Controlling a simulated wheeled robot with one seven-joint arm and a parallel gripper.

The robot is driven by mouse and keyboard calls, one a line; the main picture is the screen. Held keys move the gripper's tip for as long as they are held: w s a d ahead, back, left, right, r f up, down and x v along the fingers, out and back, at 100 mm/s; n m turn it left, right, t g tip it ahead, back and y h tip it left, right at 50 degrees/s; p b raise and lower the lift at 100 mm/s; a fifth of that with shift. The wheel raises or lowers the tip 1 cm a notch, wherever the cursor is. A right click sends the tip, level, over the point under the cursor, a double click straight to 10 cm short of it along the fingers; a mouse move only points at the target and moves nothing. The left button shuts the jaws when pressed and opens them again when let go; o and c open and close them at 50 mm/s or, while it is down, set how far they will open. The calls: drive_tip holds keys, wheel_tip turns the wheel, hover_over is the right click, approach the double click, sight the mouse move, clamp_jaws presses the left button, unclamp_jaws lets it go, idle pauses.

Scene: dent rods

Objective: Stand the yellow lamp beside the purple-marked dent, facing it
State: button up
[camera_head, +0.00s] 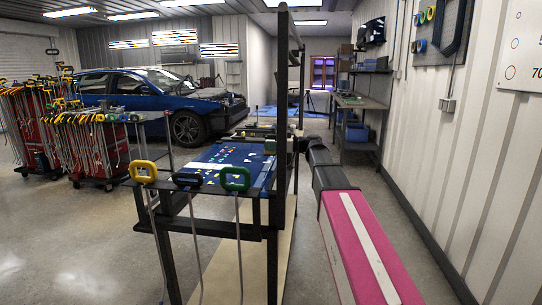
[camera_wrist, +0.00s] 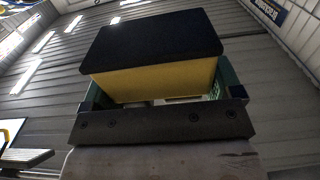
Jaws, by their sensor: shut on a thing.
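The yellow lamp, a yellow block with a black top (camera_wrist: 155,82), fills the upper middle of the wrist view. My gripper (camera_wrist: 160,98) is shut on it, with greenish parts showing at both sides and a dark bolted bar in front. The lamp's underside and the exact contact are hidden. In the head view a blue panel (camera_head: 228,164) with several small coloured marks lies on a dark frame. I cannot make out which mark is purple. My gripper is not clearly seen in the head view, where a post stands by the end of my arm.
A tall dark post (camera_head: 283,90) rises beside the panel. Rods with yellow (camera_head: 143,171), black (camera_head: 187,180) and green (camera_head: 236,179) handles hang in front. A blue car (camera_head: 150,95) and racks of rods stand left; a workbench (camera_head: 358,103) and wall are right.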

sight(271, 153)
drive_tip(key=shift+f, duration=2.25)
drive_tip(key=o, duration=0.9)
drive_tip(key=shift+f, duration=0.1)
drive_tip(key=shift+c, duration=0.2)
